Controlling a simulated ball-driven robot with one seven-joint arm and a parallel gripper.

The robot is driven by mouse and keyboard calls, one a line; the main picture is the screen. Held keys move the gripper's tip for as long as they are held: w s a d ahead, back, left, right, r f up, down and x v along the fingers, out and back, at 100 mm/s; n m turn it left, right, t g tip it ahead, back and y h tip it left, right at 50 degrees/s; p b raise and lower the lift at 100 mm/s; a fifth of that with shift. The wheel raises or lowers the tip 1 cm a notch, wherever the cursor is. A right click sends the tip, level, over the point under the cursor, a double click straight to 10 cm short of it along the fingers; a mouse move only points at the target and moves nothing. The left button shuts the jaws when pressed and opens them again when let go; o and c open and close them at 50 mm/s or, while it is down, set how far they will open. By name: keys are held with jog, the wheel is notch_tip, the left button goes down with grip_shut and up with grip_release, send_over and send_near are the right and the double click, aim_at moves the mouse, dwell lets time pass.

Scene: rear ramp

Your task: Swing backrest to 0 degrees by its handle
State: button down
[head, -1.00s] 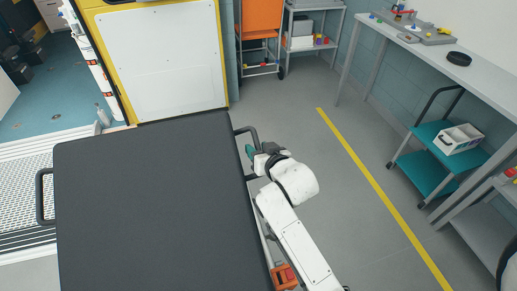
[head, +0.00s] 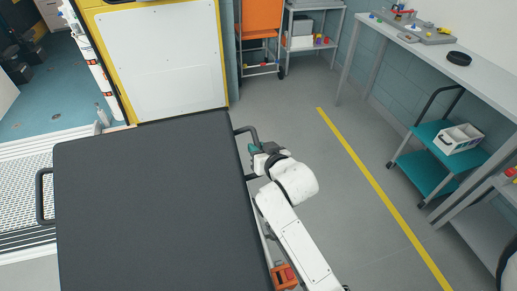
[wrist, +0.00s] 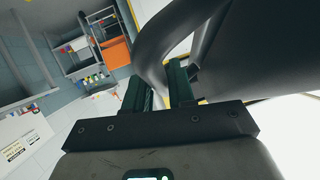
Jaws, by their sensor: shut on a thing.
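The backrest is a wide dark grey padded panel (head: 150,205) that fills the lower left of the head view and looks close to flat. A dark loop handle (head: 246,131) sticks out from its right edge, and another loop handle (head: 41,195) is on its left edge. My gripper (head: 252,150) is at the right handle. In the wrist view the gripper's green fingers (wrist: 158,88) are shut around the handle's dark bar (wrist: 150,50). The exact contact is partly hidden by the fingers.
A white panel with a yellow frame (head: 165,60) stands beyond the backrest. An orange box with a red part (head: 284,276) is at the lower edge beside my arm. A teal cart (head: 437,155) and a long bench (head: 430,50) stand right. The floor between is clear.

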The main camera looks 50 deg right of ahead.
jog(key=w+d+f+g+y+b, duration=0.1)
jog(key=w+d+f+g+b, duration=0.1)
jog(key=f, duration=1.1)
jog(key=w+d+f+g+y+b, duration=0.2)
jog(key=f+b, duration=0.5)
jog(key=f, duration=0.6)
jog(key=shift+w+f+m+g+b, duration=0.15)
jog(key=shift+w+m+g+b, duration=0.25)
jog(key=shift+w, duration=0.5)
jog(key=c, duration=1.3)
grip_release()
jog(key=shift+f, duration=0.1)
jog(key=shift+o, duration=1.2)
jog(key=shift+w, duration=0.1)
jog(key=shift+r, duration=0.25)
